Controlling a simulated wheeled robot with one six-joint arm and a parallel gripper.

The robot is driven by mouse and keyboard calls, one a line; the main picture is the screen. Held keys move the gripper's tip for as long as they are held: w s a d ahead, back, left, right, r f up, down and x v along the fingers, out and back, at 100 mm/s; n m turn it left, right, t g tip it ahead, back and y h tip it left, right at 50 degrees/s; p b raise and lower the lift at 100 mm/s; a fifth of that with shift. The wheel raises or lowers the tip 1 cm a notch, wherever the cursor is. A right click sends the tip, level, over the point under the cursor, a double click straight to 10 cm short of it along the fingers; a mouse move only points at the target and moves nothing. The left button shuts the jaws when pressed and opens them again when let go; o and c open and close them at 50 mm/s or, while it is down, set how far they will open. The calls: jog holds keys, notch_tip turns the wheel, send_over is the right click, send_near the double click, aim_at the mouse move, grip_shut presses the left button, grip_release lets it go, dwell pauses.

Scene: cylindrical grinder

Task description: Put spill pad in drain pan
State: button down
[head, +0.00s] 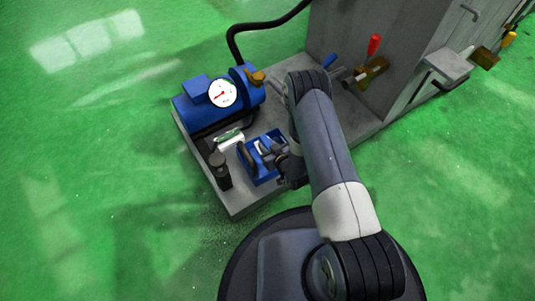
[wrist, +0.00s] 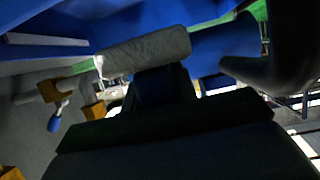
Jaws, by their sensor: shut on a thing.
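The blue drain pan (head: 264,174) sits on the grey machine base in the head view, partly covered by my gripper (head: 277,153). My gripper reaches over the pan from the right. In the wrist view a pale grey, rounded pad, the spill pad (wrist: 145,52), lies across my dark gripper (wrist: 160,82), which is shut on it. A small whitish bit of the pad (head: 263,145) shows by the jaws in the head view, within the pan's outline. I cannot tell whether the pad touches the pan floor. Blue surfaces lie around the pad in the wrist view.
A blue pump with a round gauge (head: 222,93) stands behind the pan. The grey machine housing (head: 385,50) rises at the back right. Green floor is clear at left.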

jog(key=shift+f+b, duration=0.75)
jog(key=shift+f, duration=1.1)
jog(key=shift+f, duration=0.6)
jog(key=c, duration=1.1)
grip_release()
jog(key=shift+c, duration=0.2)
